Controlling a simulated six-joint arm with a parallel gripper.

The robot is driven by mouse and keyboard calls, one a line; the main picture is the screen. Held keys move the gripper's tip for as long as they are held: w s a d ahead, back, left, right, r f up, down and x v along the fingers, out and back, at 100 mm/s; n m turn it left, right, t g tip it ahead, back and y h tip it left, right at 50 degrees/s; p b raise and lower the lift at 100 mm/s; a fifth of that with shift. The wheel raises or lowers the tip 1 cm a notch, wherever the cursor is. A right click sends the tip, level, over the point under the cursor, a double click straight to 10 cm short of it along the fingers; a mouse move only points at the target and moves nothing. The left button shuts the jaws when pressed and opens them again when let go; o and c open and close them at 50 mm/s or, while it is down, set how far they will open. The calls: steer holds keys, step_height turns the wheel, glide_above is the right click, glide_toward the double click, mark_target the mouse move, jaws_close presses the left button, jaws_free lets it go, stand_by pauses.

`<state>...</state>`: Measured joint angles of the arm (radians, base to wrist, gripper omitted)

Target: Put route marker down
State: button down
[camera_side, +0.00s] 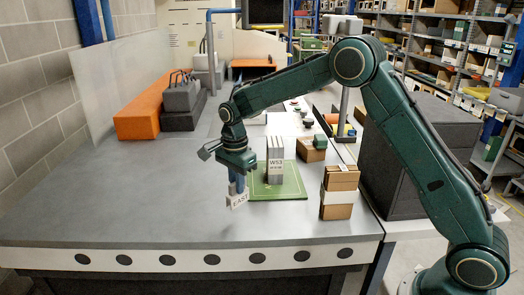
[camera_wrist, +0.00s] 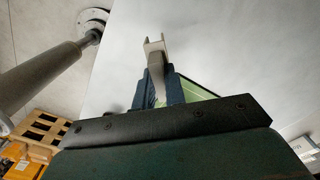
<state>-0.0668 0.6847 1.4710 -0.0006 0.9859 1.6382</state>
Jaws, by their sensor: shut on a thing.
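The route marker (camera_side: 239,201) is a small pale plate lettered EAST. It hangs below my gripper (camera_side: 237,186), whose blue fingers are shut on its upper part. In the wrist view my gripper (camera_wrist: 159,88) shows with the narrow grey-beige marker (camera_wrist: 155,47) between its fingers and sticking out past them. The marker is just left of the green mat (camera_side: 293,193) in the side view. I cannot tell whether its lower edge touches the grey table (camera_side: 130,195). Part of the green mat (camera_wrist: 198,90) shows behind the fingers in the wrist view.
A grey block labelled W53 (camera_side: 276,170) stands on the mat, close right of my gripper. Stacked brown boxes (camera_side: 339,192) stand further right and another box (camera_side: 311,152) behind. An orange block (camera_side: 145,115) lies at the back left. The table's front left is clear.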

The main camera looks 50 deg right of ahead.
steer(key=shift+f, duration=2.15)
steer(key=shift+f, duration=0.15)
steer(key=c, duration=1.5)
jaws_free()
steer(key=shift+o, duration=0.2)
step_height(320, 180, up, 11)
steer(key=shift+r, duration=0.7)
